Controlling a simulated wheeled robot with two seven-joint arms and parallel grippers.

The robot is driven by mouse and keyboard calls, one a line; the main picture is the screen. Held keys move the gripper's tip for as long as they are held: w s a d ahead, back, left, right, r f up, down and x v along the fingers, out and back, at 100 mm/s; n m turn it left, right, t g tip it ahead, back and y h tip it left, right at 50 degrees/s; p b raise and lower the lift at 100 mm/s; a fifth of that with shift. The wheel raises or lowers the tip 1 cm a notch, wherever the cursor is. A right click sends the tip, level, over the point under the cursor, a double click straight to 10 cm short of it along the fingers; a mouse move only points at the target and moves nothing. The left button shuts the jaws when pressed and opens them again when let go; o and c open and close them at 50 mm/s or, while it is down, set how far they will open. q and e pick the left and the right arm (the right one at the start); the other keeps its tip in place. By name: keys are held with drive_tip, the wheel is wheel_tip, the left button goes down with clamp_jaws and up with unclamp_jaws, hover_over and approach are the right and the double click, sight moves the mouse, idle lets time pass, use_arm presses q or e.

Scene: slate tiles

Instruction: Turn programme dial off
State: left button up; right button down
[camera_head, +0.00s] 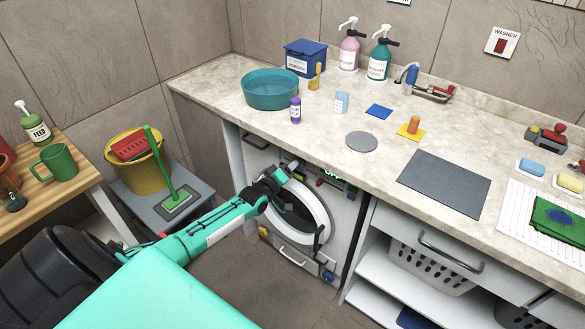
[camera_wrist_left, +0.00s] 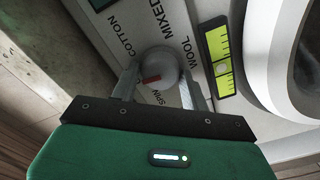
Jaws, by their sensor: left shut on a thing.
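The programme dial (camera_wrist_left: 168,68) is a round grey knob on the washer's panel in the left wrist view. Its reddish mark (camera_wrist_left: 151,79) lies on its lower left side, near the gap between the COTTON and SPIN labels. COTTON, MIXED, WOOL and SPIN are readable around it; I cannot see an OFF label there. My left gripper (camera_wrist_left: 160,88) is shut on the dial, one finger at each side. In the head view my left gripper (camera_head: 284,172) reaches the top left of the washer (camera_head: 346,215) and hides the dial. My right gripper is not in view.
The washer's round door (camera_head: 325,226) is right below the gripper, and a yellow-green strip (camera_wrist_left: 219,57) sits beside the dial. The counter (camera_head: 330,140) overhangs above. A grey stool (camera_head: 197,187) with a yellow bucket (camera_head: 146,175) stands left of the arm.

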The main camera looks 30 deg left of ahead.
use_arm(q)
drive_tip(key=shift+f+n, duration=0.1)
drive_tip(key=shift+n, duration=0.4)
use_arm(e)
drive_tip(key=shift+w+d, duration=0.25)
drive_tip(key=shift+d, duration=0.2)
drive_tip(key=shift+a, duration=0.1)
drive_tip(key=shift+s+a, duration=0.15)
drive_tip(key=shift+a, duration=0.2)
drive_tip(key=shift+a, duration=0.1)
use_arm(q)
drive_tip(key=o, duration=1)
use_arm(e)
drive_tip(key=shift+a, duration=0.1)
